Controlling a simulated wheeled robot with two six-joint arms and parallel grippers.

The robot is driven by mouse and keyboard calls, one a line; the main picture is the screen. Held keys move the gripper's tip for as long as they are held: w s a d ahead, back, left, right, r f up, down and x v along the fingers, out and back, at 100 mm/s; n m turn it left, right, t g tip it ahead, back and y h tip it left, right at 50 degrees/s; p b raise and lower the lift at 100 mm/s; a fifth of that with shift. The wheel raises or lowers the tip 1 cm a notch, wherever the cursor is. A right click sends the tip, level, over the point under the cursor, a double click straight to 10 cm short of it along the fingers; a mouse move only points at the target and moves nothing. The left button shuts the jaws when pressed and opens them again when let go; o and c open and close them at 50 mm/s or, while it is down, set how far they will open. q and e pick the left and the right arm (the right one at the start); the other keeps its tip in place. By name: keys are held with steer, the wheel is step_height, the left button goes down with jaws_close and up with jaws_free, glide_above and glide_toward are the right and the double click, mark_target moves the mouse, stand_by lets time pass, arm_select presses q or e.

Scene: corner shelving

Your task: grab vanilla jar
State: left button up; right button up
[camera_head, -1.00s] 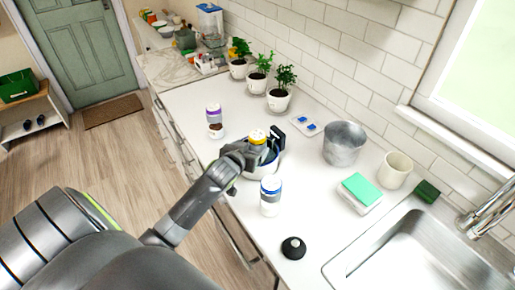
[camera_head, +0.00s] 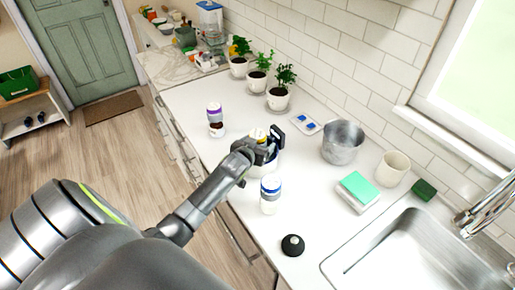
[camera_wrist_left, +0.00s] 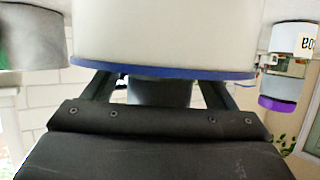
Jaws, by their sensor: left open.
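A jar with a yellow lid (camera_head: 259,134) stands by the white bowl with a dark blue rim (camera_head: 268,167); my gripper partly hides it. A white jar with a blue cap (camera_head: 270,195) stands nearer. A jar with a purple lid (camera_head: 215,119) and brown contents stands farther left. I cannot read which is vanilla. My left gripper (camera_head: 268,143) is open at the yellow lid, over the bowl. In the upside-down left wrist view the bowl (camera_wrist_left: 165,35) hides the fingertips; the purple-lidded jar (camera_wrist_left: 290,65) shows at right. My right gripper is out of view.
A metal pot (camera_head: 342,143), a cream cup (camera_head: 393,168) and a green sponge on a white holder (camera_head: 358,188) stand at the right, by the sink (camera_head: 415,250). Potted plants (camera_head: 279,88) line the wall. A black round object (camera_head: 292,245) lies at the front.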

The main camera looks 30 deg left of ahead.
arm_select(q)
steer(key=c, duration=1.3)
